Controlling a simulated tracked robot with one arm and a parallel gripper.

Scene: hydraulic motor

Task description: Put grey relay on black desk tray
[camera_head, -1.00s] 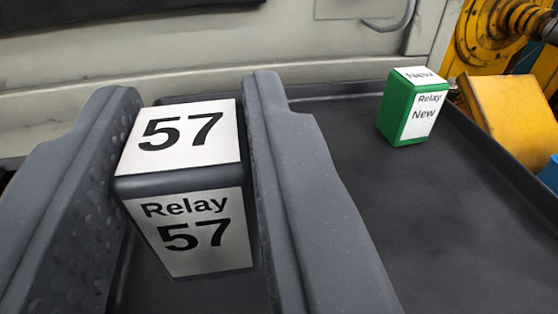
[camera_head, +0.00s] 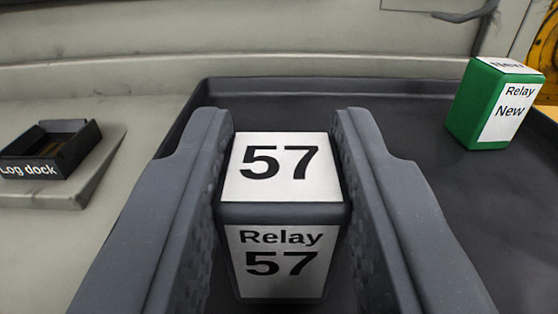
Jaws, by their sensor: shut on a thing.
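The grey relay (camera_head: 282,210) is a dark grey block with white labels reading "57" and "Relay 57". It stands upright between the two fingers of my gripper (camera_head: 284,170), which is shut on it. The black desk tray (camera_head: 420,125) is a wide, dark, shallow tray with a raised rim, seen below and behind the relay. The relay is over the left part of the tray. I cannot tell whether its bottom touches the tray floor, since the fingers and the relay hide that spot.
A green relay (camera_head: 480,112) labelled "Relay New" stands on the tray at the right. A small black box marked "Log dock" (camera_head: 45,155) sits on a pale ledge at the left. A pale wall (camera_head: 250,40) runs behind the tray. The tray's middle is clear.

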